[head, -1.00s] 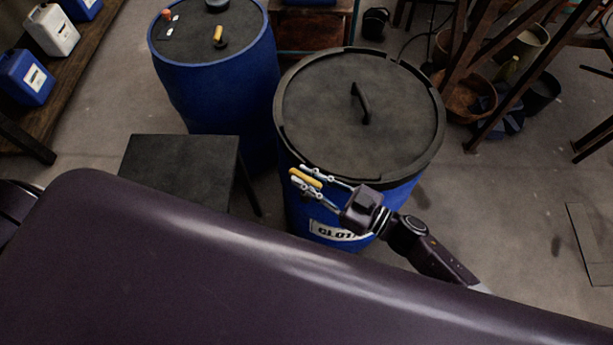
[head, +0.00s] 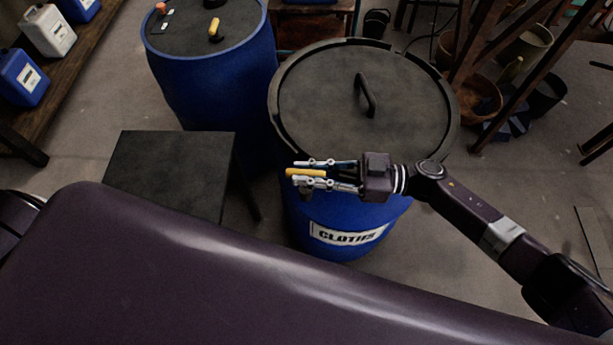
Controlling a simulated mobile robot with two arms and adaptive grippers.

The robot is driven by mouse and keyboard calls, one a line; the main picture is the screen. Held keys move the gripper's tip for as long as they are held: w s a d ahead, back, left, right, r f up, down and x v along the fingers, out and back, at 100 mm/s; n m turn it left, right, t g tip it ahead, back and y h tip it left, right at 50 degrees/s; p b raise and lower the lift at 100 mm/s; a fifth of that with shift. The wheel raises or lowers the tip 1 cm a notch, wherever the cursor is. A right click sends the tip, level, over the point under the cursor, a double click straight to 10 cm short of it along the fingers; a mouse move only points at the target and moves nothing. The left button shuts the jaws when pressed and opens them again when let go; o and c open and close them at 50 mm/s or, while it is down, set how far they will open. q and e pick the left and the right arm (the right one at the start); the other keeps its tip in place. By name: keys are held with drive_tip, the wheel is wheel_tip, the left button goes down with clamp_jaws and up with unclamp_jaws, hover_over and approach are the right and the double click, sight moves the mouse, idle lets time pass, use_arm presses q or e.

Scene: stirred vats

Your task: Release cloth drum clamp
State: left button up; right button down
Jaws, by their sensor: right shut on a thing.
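The blue cloth drum (head: 350,216) stands upright at the centre, with a white label (head: 348,234) that reads like "CLOTHS". A dark lid (head: 330,95) with a raised bar handle (head: 365,94) covers it, and a black clamp ring (head: 447,128) runs around the rim. The clamp's yellow lever (head: 306,172) is at the drum's near left rim. My right gripper (head: 302,173) reaches in from the right and is shut on the lever, with a finger on either side. The lever's joint to the ring is hidden. My left gripper is out of view.
A second blue drum (head: 215,85) with small items on its lid stands behind left. A dark low table (head: 170,170) is left of the cloth drum. Jerrycans (head: 48,30) line a shelf at far left.

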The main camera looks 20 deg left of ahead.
drive_tip(key=shift+n+g, duration=0.3)
drive_tip(key=c, duration=1.8)
unclamp_jaws()
drive_tip(key=shift+c, duration=0.2)
drive_tip(key=v, duration=0.7)
drive_tip(key=shift+w+d+r, duration=0.1)
drive_tip(key=shift+w+d, duration=0.05)
drive_tip(key=shift+d, duration=0.2)
drive_tip(key=shift+c, duration=0.6)
